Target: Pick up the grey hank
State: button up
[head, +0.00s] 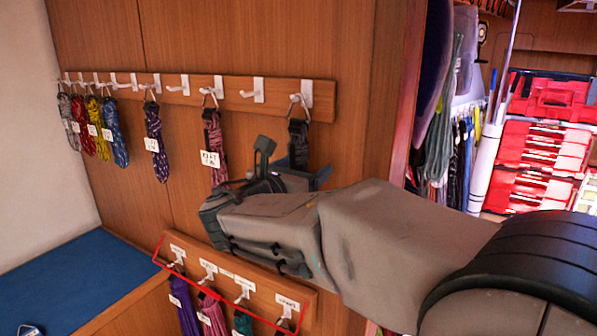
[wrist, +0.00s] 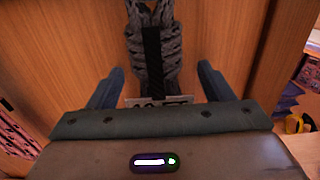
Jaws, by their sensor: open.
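A dark grey hank (wrist: 152,45) with a black band round its middle hangs upright, straight ahead in the wrist view. In the head view this hank (head: 298,132) hangs from the rightmost hook of the upper rail, its lower part hidden by my gripper. My gripper (wrist: 161,70) is open, with one blue-grey finger on each side of the hank and gaps between. A white tag (wrist: 158,101) on the hank is partly hidden behind my gripper's body. In the head view my gripper (head: 290,162) is in front of the hank's lower part.
A purple-pink hank (head: 214,145) hangs just left. Further left on the upper rail (head: 228,85) are a dark blue hank (head: 155,140) and several others, including a lighter grey one (head: 67,118). A lower hook rail (head: 236,272) is below my arm. A doorway edge (head: 392,100) is to the right.

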jog(key=shift+w+d, duration=0.15)
jog(key=shift+w, duration=0.05)
jog(key=c, duration=1.2)
jog(key=shift+r, duration=0.1)
